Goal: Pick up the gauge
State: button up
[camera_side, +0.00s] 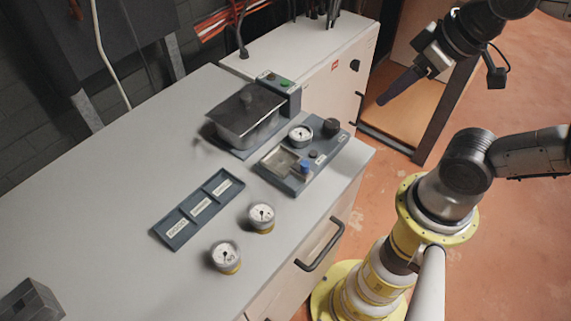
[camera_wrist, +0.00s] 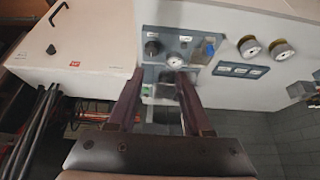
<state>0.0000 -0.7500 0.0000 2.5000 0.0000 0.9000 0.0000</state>
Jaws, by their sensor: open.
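Two loose round gauges with white dials and brass-coloured lower rims stand on the light grey worktop: one nearer the tray (camera_side: 261,216) and one closer to the front (camera_side: 225,257). Both also show at the upper right of the wrist view, the first gauge (camera_wrist: 249,47) and the second gauge (camera_wrist: 281,50). A third gauge (camera_side: 300,135) sits in the dark test panel (camera_side: 271,178), and its dial (camera_wrist: 175,62) is between my fingers in the wrist view. My gripper (camera_side: 384,101) is open and empty, raised in the air to the right of the worktop, apart from every gauge.
A dark labelled three-compartment tray (camera_side: 176,232) lies left of the loose gauges. A lidded metal tank (camera_side: 245,120) stands behind the panel. A white cabinet (camera_side: 310,60) is at the back. A grey block (camera_side: 30,301) sits front left.

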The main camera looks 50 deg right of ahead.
jog(key=shift+o, duration=0.3)
jog(key=o, duration=0.7)
jog(key=shift+o, duration=0.2)
